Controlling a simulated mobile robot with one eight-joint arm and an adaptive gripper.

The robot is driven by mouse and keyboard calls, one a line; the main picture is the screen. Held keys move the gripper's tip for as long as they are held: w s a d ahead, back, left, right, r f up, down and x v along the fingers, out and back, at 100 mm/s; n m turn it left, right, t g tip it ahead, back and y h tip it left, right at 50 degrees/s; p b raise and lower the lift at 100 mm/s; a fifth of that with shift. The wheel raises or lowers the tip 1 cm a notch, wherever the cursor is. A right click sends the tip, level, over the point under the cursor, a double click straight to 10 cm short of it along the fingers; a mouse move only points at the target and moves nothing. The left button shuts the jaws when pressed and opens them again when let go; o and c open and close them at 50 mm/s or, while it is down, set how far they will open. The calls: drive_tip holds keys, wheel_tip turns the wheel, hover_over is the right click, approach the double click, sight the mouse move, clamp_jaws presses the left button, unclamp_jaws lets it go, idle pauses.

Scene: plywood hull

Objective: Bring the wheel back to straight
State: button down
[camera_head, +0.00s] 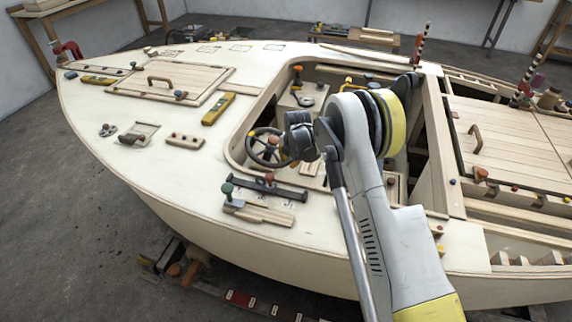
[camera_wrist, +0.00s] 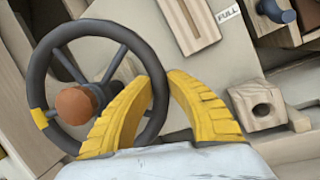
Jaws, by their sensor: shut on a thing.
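The wheel is a dark grey steering wheel with thin spokes, with its rim showing large in the wrist view (camera_wrist: 100,25). It has a yellow band (camera_wrist: 39,118) at the lower left of its rim in that view. A brown rounded knob (camera_wrist: 75,105) stands near its middle. My gripper (camera_wrist: 158,82) has its two yellow fingers either side of the rim's right part, shut on it. In the head view the wheel (camera_head: 250,141) sits in the cockpit opening, partly behind my arm's end. My fingers are hidden there.
The plywood deck (camera_head: 215,165) surrounds the cockpit. A dark bar with knobs (camera_head: 265,188) lies near the cockpit's front edge.

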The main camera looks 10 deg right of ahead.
drive_tip(key=shift+w+d+n, duration=0.4)
drive_tip(key=shift+w+n, duration=0.05)
drive_tip(key=shift+n, duration=0.35)
drive_tip(key=c, duration=1.3)
unclamp_jaws()
drive_tip(key=v, duration=1.1)
drive_tip(key=shift+s+d+r, duration=0.15)
drive_tip(key=shift+s+r, duration=0.15)
drive_tip(key=shift+r, duration=0.05)
